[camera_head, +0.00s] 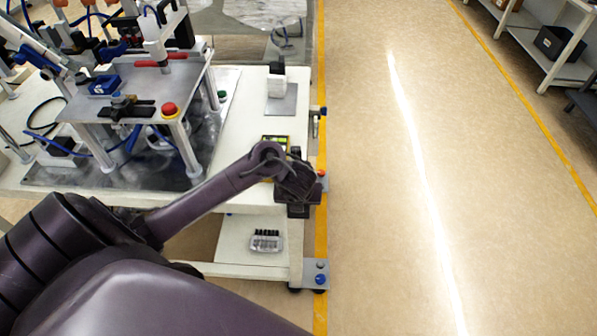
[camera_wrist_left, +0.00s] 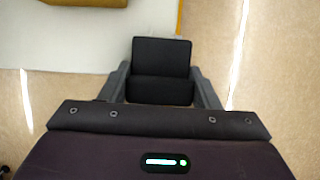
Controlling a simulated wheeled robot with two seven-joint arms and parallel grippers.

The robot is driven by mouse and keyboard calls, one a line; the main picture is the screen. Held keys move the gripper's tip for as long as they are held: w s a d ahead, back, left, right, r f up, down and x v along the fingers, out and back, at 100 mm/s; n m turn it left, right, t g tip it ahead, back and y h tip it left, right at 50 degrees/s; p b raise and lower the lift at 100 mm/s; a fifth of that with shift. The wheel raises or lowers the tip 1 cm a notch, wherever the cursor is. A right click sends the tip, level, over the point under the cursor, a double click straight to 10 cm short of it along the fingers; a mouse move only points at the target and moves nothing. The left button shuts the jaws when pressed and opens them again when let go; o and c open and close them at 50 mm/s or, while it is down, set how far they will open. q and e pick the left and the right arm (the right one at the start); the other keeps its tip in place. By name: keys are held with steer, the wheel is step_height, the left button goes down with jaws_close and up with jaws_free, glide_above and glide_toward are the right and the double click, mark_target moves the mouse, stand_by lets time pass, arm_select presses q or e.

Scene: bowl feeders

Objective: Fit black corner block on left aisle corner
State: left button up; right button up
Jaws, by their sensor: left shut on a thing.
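My left gripper (camera_head: 297,188) hangs at the aisle-side front corner of the white bench (camera_head: 240,195). In the left wrist view my left gripper (camera_wrist_left: 161,82) has its two grey fingers on either side of the black corner block (camera_wrist_left: 161,58) and is shut on it. The block shows an upright back face and a lower front part. The white bench top (camera_wrist_left: 80,40) lies behind and left of the block, its corner hidden by the block. I cannot tell whether block and bench touch. My right gripper is not in view.
A metal fixture with a red button (camera_head: 169,109) stands on the bench at left. A white block with a black top (camera_head: 276,82) stands farther back. The aisle floor (camera_head: 400,200) at right is clear.

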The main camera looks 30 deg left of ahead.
arm_select(q)
steer(key=o, duration=1)
steer(key=shift+o, duration=0.2)
steer(key=p+v, duration=0.5)
steer(key=v, duration=0.2)
steer(key=shift+r, duration=0.4)
steer(key=shift+s+d, duration=0.1)
